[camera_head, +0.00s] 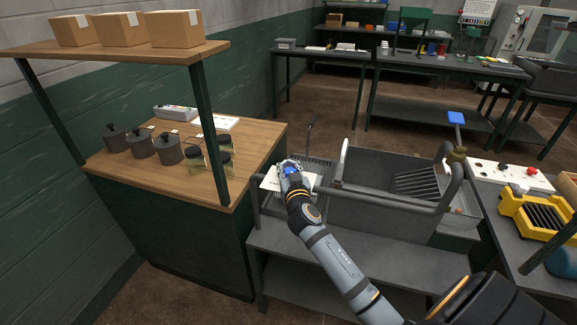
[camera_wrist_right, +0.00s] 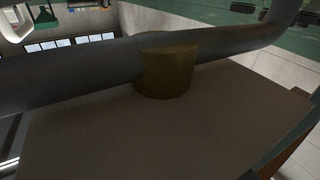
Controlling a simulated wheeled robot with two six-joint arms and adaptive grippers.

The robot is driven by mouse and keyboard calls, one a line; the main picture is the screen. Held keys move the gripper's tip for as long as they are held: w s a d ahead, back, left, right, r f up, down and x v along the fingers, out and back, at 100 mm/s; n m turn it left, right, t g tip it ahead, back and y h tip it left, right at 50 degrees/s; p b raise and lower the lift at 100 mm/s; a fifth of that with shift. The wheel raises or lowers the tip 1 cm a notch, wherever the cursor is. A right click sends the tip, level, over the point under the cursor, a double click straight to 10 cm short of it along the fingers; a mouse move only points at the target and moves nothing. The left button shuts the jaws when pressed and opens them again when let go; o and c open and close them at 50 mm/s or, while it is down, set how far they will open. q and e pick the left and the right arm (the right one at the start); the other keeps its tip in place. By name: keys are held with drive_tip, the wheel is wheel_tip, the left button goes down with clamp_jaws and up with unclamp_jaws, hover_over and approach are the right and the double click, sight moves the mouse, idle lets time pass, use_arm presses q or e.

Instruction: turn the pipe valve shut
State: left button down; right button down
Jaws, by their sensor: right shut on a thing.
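My right gripper (camera_head: 291,168) is at the left end of the sink, above a white plate. It is shut on a small blue handle, of which only a blue patch shows between the fingers. In the right wrist view, a brass valve body (camera_wrist_right: 166,72) sits on a grey pipe (camera_wrist_right: 75,72) close to the camera; the fingers and handle are out of that view. Another valve, with a flat blue handle (camera_head: 456,118) above a brass body (camera_head: 457,155), stands on the pipework at the right end of the sink, apart from the gripper. My left gripper is not in view.
The grey sink (camera_head: 375,215) has a raised pipe loop around it. A wooden bench (camera_head: 245,165) with several dark pots and a shelf post stands left. A white control panel (camera_head: 512,175) and a yellow tray (camera_head: 535,205) stand right. Brown floor is open behind.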

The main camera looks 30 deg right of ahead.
drive_tip(key=c, duration=1.2)
unclamp_jaws()
drive_tip(key=shift+w, duration=0.1)
drive_tip(key=shift+o, duration=0.2)
drive_tip(key=v, duration=1.2)
drive_tip(key=shift+f, duration=0.1)
